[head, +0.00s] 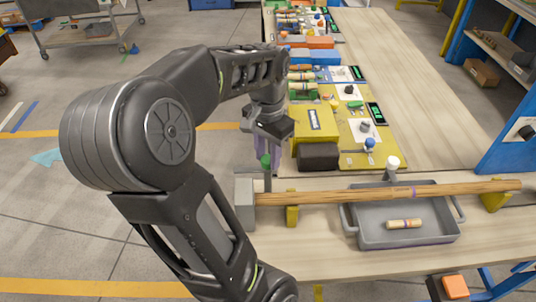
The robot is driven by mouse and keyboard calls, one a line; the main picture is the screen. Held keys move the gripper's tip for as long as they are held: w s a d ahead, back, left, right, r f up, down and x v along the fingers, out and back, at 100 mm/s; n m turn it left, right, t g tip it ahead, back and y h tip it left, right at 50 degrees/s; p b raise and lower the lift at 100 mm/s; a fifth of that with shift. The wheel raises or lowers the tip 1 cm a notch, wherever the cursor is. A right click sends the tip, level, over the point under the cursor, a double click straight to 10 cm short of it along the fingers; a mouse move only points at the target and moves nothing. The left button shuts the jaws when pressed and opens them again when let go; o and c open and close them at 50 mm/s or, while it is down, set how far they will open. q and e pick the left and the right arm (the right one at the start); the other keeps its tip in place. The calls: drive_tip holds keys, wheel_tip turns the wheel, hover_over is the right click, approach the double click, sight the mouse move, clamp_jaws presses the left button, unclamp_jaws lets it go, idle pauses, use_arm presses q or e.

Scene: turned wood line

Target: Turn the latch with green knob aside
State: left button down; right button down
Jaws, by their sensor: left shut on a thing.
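The green knob (266,160) stands on a dark upright latch (267,181) near the left end of a long wooden rod (340,195). My left gripper (267,163) reaches down over it from above, its purple fingers shut on the green knob. The fingers partly cover the knob, and the latch's pivot is hard to make out. A second latch with a white knob (393,162) stands farther right along the rod. My right gripper is not in view.
The rod spans from a grey block (245,203) across yellow supports (292,215). A grey tray (372,237) under it holds a short wooden piece (404,223). Just behind are a dark brown block (318,157) and a yellow box (315,121). The table's right side is clear farther back.

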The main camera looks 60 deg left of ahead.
sight(268, 159)
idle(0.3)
use_arm(q)
drive_tip(key=c, duration=1)
unclamp_jaws()
wheel_tip(268, 159, up, 8)
drive_tip(key=shift+f, duration=0.1)
idle(0.3)
